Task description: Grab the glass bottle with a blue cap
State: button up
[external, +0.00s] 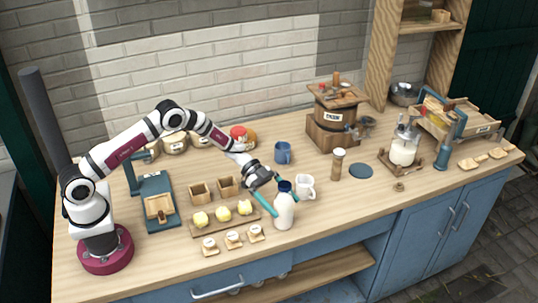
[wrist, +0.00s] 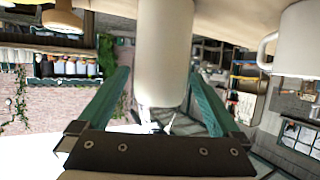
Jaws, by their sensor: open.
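The bottle with the blue cap (external: 285,187) stands upright near the front edge of the worktop, its milky white body (external: 284,212) facing the external camera. My gripper (external: 286,206) is open at the bottle, with one teal finger on each side of it. In the wrist view, the white bottle body (wrist: 165,45) fills the space between the two fingers of my gripper (wrist: 159,75), with the picture upside down. I cannot tell whether the fingers touch the bottle. The blue cap is not visible in the wrist view.
A white mug (external: 305,187) stands close behind and right of the bottle; it also shows in the wrist view (wrist: 298,42). A wooden board (external: 203,228) with yellow pieces lies just left. A blue mug (external: 283,152) is farther back.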

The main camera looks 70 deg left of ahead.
jog(key=shift+w+d+f, duration=0.25)
jog(key=shift+d, duration=0.3)
grip_shut()
